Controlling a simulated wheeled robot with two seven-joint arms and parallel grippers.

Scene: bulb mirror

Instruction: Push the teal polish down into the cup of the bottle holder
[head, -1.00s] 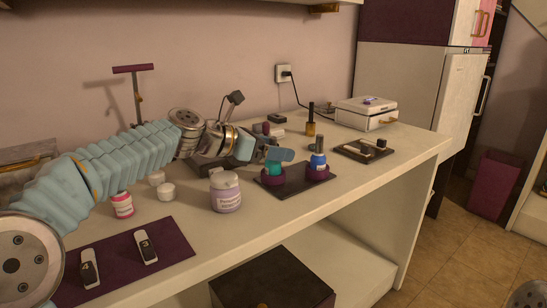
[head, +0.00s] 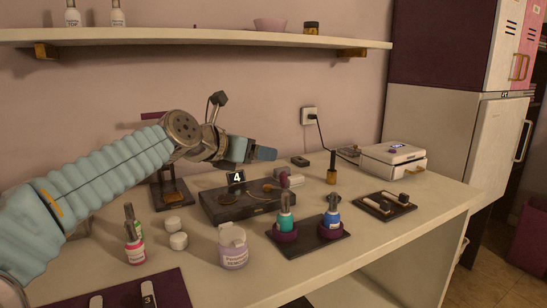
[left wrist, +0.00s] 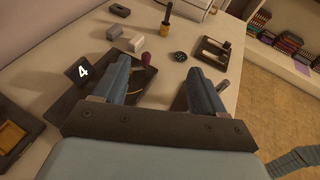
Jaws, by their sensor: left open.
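The teal polish (head: 286,220) stands upright in the left cup (head: 286,237) of the dark bottle holder (head: 309,247) in the head view. Its grey cap points up and its teal body shows above the purple cup rim. The blue polish (head: 331,222) stands in the right cup. My left gripper (head: 255,153) is above and to the left of the teal polish, clear of it. In the left wrist view its two fingers (left wrist: 160,92) are spread with nothing held between them. I cannot make out the teal polish in that view.
A dark box with a number 4 card (head: 237,178) lies behind the holder. A lilac jar (head: 233,248) stands left of the holder. A shelf (head: 200,36) runs above.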

